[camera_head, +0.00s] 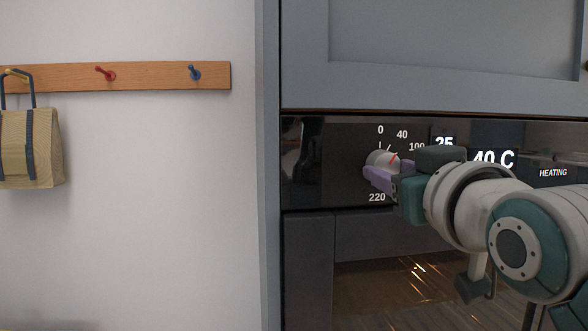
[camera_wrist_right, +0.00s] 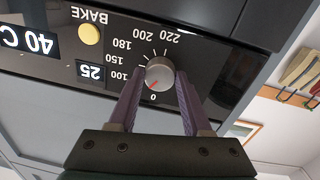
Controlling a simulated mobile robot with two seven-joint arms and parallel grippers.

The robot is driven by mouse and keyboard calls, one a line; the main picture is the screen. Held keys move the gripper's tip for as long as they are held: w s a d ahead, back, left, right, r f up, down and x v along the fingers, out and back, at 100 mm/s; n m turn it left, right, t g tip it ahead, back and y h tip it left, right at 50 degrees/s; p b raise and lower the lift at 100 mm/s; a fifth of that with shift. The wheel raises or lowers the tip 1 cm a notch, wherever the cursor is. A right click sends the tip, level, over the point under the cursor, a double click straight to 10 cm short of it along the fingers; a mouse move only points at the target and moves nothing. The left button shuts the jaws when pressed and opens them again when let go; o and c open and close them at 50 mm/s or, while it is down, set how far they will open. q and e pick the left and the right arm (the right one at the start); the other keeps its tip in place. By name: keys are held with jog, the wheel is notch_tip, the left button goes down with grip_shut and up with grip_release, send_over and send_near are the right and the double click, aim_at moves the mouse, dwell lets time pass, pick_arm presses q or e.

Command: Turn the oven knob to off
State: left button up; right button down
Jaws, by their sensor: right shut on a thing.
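The oven knob (camera_head: 380,158) is a round pale grey dial on the black control panel, with a red mark. It also shows in the right wrist view (camera_wrist_right: 159,75). The red mark points between 0 and 100, near 40. My right gripper (camera_head: 382,174) has purple fingers and is shut on the knob, one finger on each side; the fingers partly hide the dial in the head view. In the wrist view the fingers (camera_wrist_right: 159,82) straddle it. My left gripper is not in view.
The panel displays (camera_head: 493,158) read 25, 40 C and HEATING. A yellow button (camera_wrist_right: 89,35) is by the word BAKE. A grey cabinet (camera_head: 440,50) is above the oven. On the left wall, a peg rail (camera_head: 150,76) holds a tan bag (camera_head: 45,150).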

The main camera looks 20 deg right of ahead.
dwell(0.3)
jog(key=shift+n+p, duration=1.05)
jog(key=shift+n, duration=0.35)
jog(key=shift+d+n+p, duration=0.1)
jog(key=shift+n+p, duration=0.6)
jog(key=shift+n, duration=0.8)
jog(key=shift+f, duration=0.1)
jog(key=c, duration=0.8)
grip_release()
jog(key=o, duration=0.5)
jog(key=shift+c, duration=0.2)
